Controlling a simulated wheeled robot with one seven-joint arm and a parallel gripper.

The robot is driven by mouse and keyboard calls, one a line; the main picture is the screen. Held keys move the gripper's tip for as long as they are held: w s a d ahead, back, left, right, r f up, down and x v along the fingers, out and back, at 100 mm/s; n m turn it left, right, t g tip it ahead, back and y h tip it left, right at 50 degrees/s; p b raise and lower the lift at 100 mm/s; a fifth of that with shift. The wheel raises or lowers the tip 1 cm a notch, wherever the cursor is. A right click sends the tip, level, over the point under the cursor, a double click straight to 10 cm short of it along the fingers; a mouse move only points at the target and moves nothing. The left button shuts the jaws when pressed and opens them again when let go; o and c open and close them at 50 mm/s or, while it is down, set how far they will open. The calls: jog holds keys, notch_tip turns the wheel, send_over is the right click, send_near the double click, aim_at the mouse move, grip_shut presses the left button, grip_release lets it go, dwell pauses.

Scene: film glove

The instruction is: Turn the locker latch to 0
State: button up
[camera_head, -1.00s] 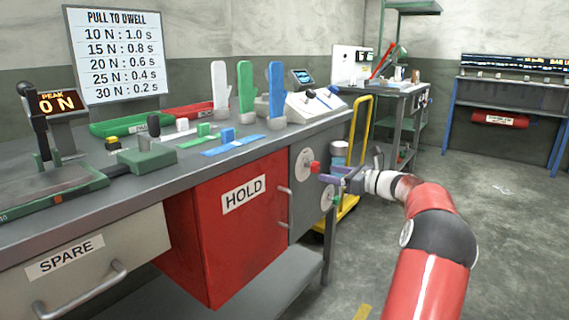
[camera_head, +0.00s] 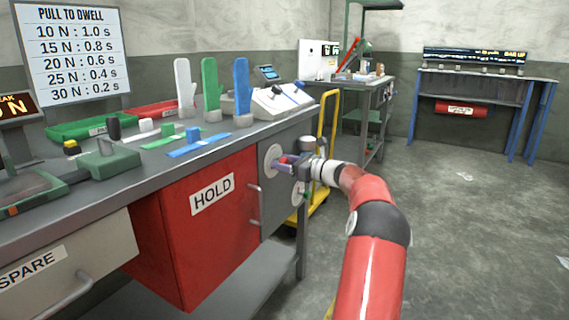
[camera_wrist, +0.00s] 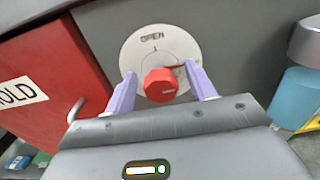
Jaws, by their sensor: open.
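The locker latch is a red knob (camera_wrist: 161,85) on a round pale dial plate (camera_wrist: 150,47) marked "OPEN", on the grey locker side panel. In the wrist view my gripper (camera_wrist: 162,84) is open, with one purple finger on each side of the red knob. I cannot tell whether the fingers touch it. In the head view my gripper (camera_head: 285,162) is at the upper dial (camera_head: 271,160) and hides most of the knob. No 0 mark can be read on the dial.
A red door marked HOLD (camera_head: 205,215) is left of the grey panel. A second, lower dial with a green knob (camera_head: 304,196) sits near my wrist. A yellow cart (camera_head: 326,150) stands behind the bench.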

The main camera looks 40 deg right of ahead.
jog(key=c, duration=1)
jog(key=shift+o, duration=0.2)
jog(key=shift+f+n, duration=0.1)
jog(key=shift+n, duration=0.2)
jog(key=n+b, duration=0.3)
jog(key=n, duration=0.1)
jog(key=shift+a+f, duration=0.1)
jog(key=shift+f, duration=0.05)
jog(key=n+b, duration=0.4)
jog(key=n, duration=0.1)
jog(key=n+b, duration=0.3)
jog(key=n, duration=0.1)
jog(key=shift+a+f, duration=0.1)
jog(key=shift+n+b, duration=1.35)
jog(key=shift+n, duration=0.85)
jog(key=shift+s, duration=0.1)
